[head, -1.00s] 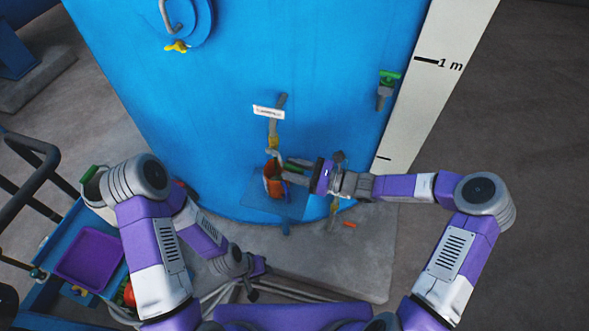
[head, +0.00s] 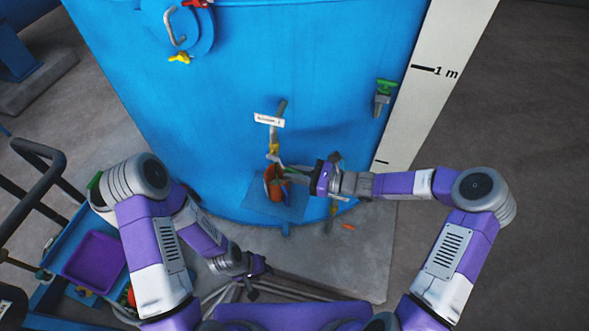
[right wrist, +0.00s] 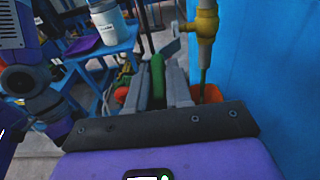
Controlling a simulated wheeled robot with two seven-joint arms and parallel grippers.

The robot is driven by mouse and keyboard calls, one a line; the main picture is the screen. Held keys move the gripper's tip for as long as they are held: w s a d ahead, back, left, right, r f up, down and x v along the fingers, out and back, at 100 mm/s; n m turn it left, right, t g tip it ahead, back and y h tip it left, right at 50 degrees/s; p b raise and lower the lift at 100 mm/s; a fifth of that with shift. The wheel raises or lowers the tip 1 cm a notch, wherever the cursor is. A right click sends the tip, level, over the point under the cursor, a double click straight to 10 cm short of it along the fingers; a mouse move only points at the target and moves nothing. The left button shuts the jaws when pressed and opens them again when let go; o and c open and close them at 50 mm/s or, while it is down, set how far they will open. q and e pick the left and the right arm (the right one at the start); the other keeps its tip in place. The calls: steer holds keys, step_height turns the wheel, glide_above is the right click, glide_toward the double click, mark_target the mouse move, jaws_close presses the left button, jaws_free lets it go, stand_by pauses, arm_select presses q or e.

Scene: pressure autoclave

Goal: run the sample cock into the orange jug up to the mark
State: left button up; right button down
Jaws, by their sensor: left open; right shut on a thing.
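The sample cock (head: 274,149), with a yellow body, hangs on the front of the blue vessel; its yellow body (right wrist: 205,25) shows at upper right in the right wrist view. The orange jug (head: 270,184) stands below it on a small bracket shelf, partly behind my right gripper. Its rim (right wrist: 212,94) shows under the spout. My right gripper (head: 293,172) is shut on the green lever grip (right wrist: 157,76), which lies between its grey fingers. My left gripper (head: 258,268) is open and empty, low near the floor. The jug's mark and its liquid level cannot be made out.
The blue vessel (head: 290,60) fills the back. A green-handled valve (head: 386,85) sits to the right beside a white scale board (head: 425,90). A blue cart with a purple tray (head: 94,262) stands at left. A white canister (right wrist: 110,25) shows in the right wrist view.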

steer(key=shift+r+h+p, duration=0.6)
steer(key=shift+r+p, duration=0.15)
steer(key=shift+p, duration=0.2)
steer(key=shift+g+h+p, duration=0.3)
steer(key=shift+p, duration=0.2)
arm_select(q)
step_height(320, 180, up, 4)
steer(key=shift+f, duration=0.1)
arm_select(e)
steer(key=c, duration=1.1)
jaws_free()
steer(key=shift+v, duration=3.8)
